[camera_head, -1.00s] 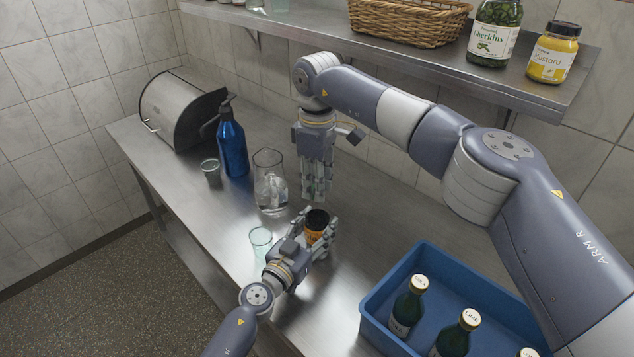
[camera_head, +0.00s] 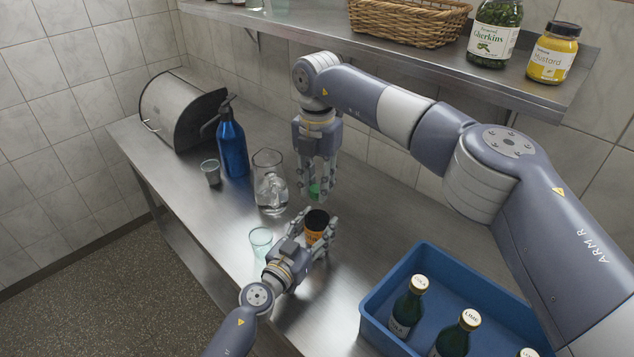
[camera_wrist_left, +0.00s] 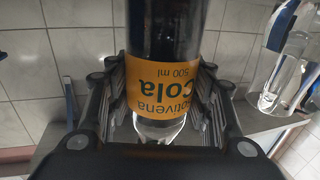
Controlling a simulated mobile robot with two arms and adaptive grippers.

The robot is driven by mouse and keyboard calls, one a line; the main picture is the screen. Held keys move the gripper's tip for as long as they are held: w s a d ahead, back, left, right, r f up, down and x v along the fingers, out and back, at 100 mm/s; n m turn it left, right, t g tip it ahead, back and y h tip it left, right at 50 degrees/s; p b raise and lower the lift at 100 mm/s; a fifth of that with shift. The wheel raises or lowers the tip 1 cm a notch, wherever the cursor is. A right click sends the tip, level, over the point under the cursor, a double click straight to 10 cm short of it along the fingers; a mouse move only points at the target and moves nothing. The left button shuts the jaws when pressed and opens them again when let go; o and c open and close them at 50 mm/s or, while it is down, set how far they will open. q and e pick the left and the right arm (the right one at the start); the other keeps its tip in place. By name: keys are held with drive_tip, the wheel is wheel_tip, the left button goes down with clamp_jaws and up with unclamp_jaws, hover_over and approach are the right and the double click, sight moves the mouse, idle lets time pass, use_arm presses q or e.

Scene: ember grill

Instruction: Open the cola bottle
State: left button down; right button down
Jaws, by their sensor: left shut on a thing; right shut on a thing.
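The left wrist view shows the cola label (camera_wrist_left: 163,90) between the fingers; the bottle's top is out of that view. My right gripper (camera_head: 314,193) points down just above the dark top of the bottle in the head view. It is shut on a small green piece, which looks like the cap (camera_head: 314,190). I cannot tell whether this piece is clear of the bottle.
A glass jug (camera_head: 270,190), a small glass (camera_head: 261,240), a metal cup (camera_head: 211,171) and a blue spray bottle (camera_head: 232,145) stand left of the grippers. A blue crate (camera_head: 448,262) with several bottles stands at the right. A shelf (camera_head: 545,90) runs above the counter.

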drive_tip(key=n, duration=0.4)
drive_tip(key=shift+n, duration=0.4)
drive_tip(key=n, duration=0.4)
drive_tip(key=shift+n, duration=0.3)
drive_tip(key=n, duration=0.4)
drive_tip(key=shift+w+n, duration=0.1)
drive_tip(key=shift+n, duration=0.2)
drive_tip(key=n, duration=0.4)
drive_tip(key=shift+r+n, duration=0.1)
drive_tip(key=shift+n, duration=0.2)
drive_tip(key=n, duration=0.4)
drive_tip(key=shift+n, duration=0.3)
drive_tip(key=n, duration=0.4)
drive_tip(key=shift+n, duration=0.3)
drive_tip(key=n, duration=0.4)
drive_tip(key=shift+n, duration=0.3)
drive_tip(key=n, duration=0.4)
drive_tip(key=shift+n, duration=0.3)
